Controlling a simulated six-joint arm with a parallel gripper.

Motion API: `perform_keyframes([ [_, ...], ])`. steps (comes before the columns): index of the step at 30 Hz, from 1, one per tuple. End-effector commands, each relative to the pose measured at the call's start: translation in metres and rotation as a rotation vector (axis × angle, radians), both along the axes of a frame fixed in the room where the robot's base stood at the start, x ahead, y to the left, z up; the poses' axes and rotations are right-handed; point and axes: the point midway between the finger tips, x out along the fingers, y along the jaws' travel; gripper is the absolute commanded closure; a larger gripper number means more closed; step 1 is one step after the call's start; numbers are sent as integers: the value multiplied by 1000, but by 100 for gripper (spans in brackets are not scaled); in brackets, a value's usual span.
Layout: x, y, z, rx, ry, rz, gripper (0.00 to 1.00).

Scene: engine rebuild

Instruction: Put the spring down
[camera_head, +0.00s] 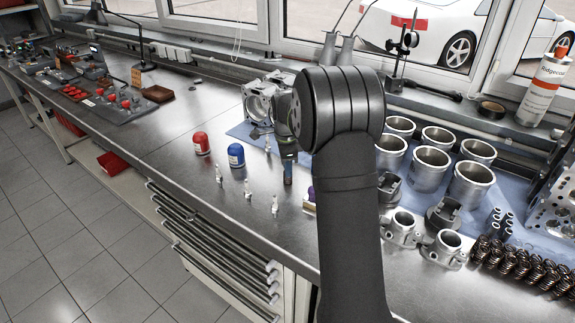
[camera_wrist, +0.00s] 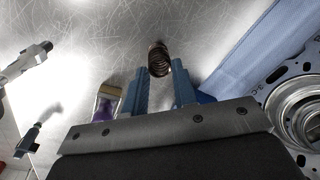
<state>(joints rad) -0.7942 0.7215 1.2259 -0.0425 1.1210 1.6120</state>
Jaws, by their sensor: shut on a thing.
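My gripper (camera_wrist: 159,72) is shut on a dark coiled spring (camera_wrist: 158,58), which shows between the two blue fingertips in the wrist view. Bare scratched metal bench top (camera_wrist: 95,35) lies beyond the spring. I cannot tell whether the spring touches it. In the head view my gripper (camera_head: 288,172) points down over the front part of the bench, partly behind my arm. Several other dark springs (camera_head: 520,266) stand in a group at the right front of the bench in the head view.
Several small white-and-metal plugs (camera_head: 248,188), a red bottle (camera_head: 201,144) and a blue bottle (camera_head: 236,155) stand left of my gripper. A purple-labelled item (camera_wrist: 106,100) is close beside the left finger. Metal cylinders (camera_head: 430,168) stand on the blue mat at right.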

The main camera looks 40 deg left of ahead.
Motion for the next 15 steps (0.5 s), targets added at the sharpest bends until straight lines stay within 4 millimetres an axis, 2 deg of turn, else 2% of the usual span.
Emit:
perform_keyframes([
  [1, 0, 0, -1, -1, 1, 0, 71],
  [4, 0, 0, -1, -1, 1, 0, 53],
  [15, 0, 0, 6, 1, -1, 0, 53],
])
